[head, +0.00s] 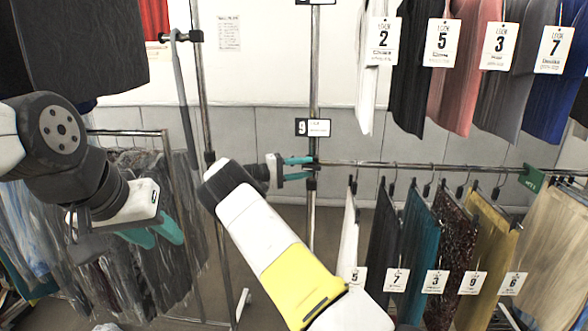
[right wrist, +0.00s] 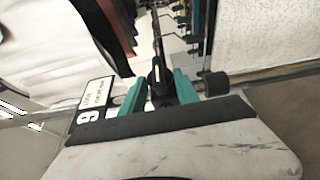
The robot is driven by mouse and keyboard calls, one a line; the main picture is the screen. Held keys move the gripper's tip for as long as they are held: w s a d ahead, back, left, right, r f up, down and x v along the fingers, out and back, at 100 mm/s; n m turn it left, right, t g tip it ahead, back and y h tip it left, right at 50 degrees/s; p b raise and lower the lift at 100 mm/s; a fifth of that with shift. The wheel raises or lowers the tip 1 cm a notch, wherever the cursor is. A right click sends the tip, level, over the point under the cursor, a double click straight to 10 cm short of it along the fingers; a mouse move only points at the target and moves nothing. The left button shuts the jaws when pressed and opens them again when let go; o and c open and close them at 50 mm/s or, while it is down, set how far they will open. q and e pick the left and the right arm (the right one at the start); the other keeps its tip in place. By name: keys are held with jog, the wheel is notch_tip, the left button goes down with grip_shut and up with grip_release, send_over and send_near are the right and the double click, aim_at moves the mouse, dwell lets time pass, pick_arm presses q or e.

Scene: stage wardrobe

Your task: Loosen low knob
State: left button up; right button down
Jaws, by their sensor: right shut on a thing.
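My right gripper (head: 309,168) reaches the middle chrome post, level with the lower rail. In the right wrist view, its teal fingers (right wrist: 160,83) are shut on a black part between them, which looks like the low knob (right wrist: 160,92); its shape is mostly hidden. The lower rail (head: 400,166) runs right from this post. My left gripper (head: 154,236) hangs at the left in front of dark garments, its teal fingers apart and empty.
Garments with numbered tags hang on the upper right and on the lower rail (head: 475,170). A tag marked 9 (head: 313,127) sits on the post above my right gripper. A grey cane-like thing (head: 183,95) hangs from a short arm at the left post.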

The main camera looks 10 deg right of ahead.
jog(key=c, duration=0.9)
grip_release()
jog(key=a, duration=0.5)
jog(key=s+a, duration=0.1)
jog(key=a, duration=0.1)
jog(key=shift+a+f, duration=0.1)
jog(key=shift+a, duration=0.3)
